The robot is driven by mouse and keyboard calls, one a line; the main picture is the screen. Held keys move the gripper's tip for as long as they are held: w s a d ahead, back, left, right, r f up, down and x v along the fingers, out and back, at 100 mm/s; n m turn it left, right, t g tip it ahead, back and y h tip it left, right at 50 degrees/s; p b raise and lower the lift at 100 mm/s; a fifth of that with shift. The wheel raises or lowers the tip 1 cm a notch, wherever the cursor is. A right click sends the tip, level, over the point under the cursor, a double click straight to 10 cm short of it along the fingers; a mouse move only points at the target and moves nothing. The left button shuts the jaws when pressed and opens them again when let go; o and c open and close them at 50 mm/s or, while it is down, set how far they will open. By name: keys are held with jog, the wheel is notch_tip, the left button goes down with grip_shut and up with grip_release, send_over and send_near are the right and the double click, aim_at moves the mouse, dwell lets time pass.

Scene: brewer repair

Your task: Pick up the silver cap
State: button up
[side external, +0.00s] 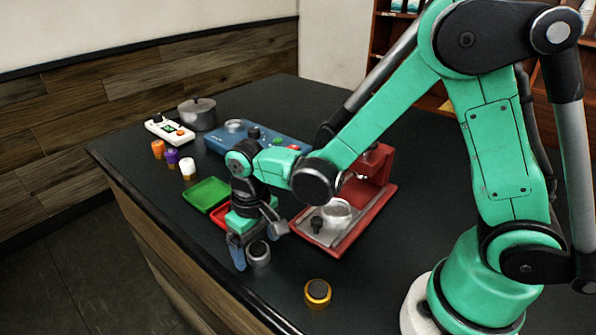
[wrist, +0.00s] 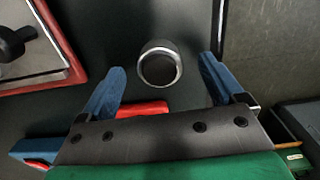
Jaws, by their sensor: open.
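The silver cap (wrist: 160,65) is a short round ring-like piece with a bright rim and dark inside. It sits on the dark table near the front edge, and it also shows in the side external view (side external: 259,254). My gripper (wrist: 163,80) is open, with blue fingers on either side of the cap in the wrist view and nothing held. In the side external view my gripper (side external: 238,252) points down close beside the cap. I cannot tell how high the fingertips are above the table.
A red brewer (side external: 375,190) stands right of the gripper. A red tray (side external: 219,215) lies partly hidden behind my gripper, next to a green tray (side external: 207,194). A gold-rimmed cap (side external: 317,293) sits nearer the camera. Small bottles (side external: 188,169) and a blue device (side external: 285,142) are farther back.

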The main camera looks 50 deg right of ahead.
jog(key=shift+f, duration=0.4)
grip_shut()
jog(key=shift+r, duration=0.2)
